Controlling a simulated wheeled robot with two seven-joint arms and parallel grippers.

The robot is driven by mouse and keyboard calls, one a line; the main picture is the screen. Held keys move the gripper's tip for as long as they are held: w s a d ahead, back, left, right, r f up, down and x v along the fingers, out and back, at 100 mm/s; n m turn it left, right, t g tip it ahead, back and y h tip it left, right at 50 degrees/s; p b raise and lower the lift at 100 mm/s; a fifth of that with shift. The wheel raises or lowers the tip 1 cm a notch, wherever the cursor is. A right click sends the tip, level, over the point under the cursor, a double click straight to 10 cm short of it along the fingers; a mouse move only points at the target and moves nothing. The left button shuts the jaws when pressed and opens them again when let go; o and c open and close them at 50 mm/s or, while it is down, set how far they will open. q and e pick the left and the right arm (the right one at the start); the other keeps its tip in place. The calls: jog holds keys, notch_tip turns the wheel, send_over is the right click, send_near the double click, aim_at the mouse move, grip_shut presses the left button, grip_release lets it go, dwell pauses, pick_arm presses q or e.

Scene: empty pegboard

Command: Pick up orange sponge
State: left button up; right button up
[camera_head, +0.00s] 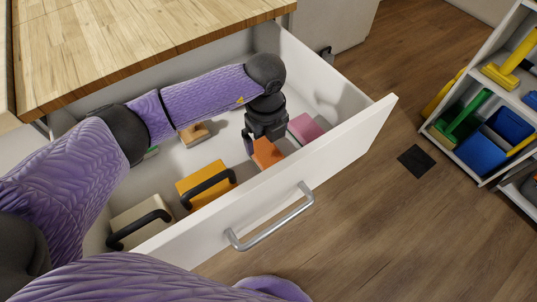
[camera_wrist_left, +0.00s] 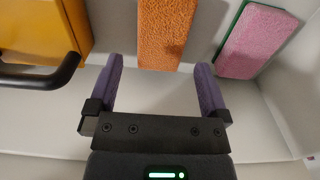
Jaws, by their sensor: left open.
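The orange sponge (camera_head: 267,153) lies in the open white drawer, partly hidden behind my left gripper in the head view. In the left wrist view the orange sponge (camera_wrist_left: 166,30) shows at the top centre, its near end between the lines of the two fingers. My left gripper (camera_head: 262,143) is open over the drawer, right at the sponge. In the left wrist view its purple fingers (camera_wrist_left: 159,68) are apart with nothing held between them. I cannot tell whether they touch the sponge. My right gripper does not show.
A pink sponge (camera_head: 305,128) with a green layer lies right of the orange one. A yellow block with a black handle (camera_head: 203,180), a cream one (camera_head: 138,221) and a wooden brush (camera_head: 194,134) are also in the drawer. The drawer front (camera_head: 345,150) stands close to the gripper.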

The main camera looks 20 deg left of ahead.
aim_at(269, 155)
pick_arm(q)
jog(key=f+b, duration=0.1)
jog(key=f, duration=0.1)
jog(key=f+b, duration=0.1)
jog(key=f, duration=0.1)
jog(key=f+b, duration=0.1)
jog(key=f, duration=0.2)
jog(key=shift+s+d, duration=0.15)
jog(key=shift+d, duration=0.25)
jog(key=shift+f, duration=0.2)
jog(key=shift+r, duration=0.2)
jog(key=shift+c, duration=0.3)
jog(key=c, duration=0.9)
notch_tip(269, 155, up, 9)
jog(key=p, duration=0.4)
jog(key=shift+r, duration=0.2)
jog(key=shift+r+p, duration=0.35)
jog(key=shift+r, duration=0.05)
jog(key=shift+f, duration=0.1)
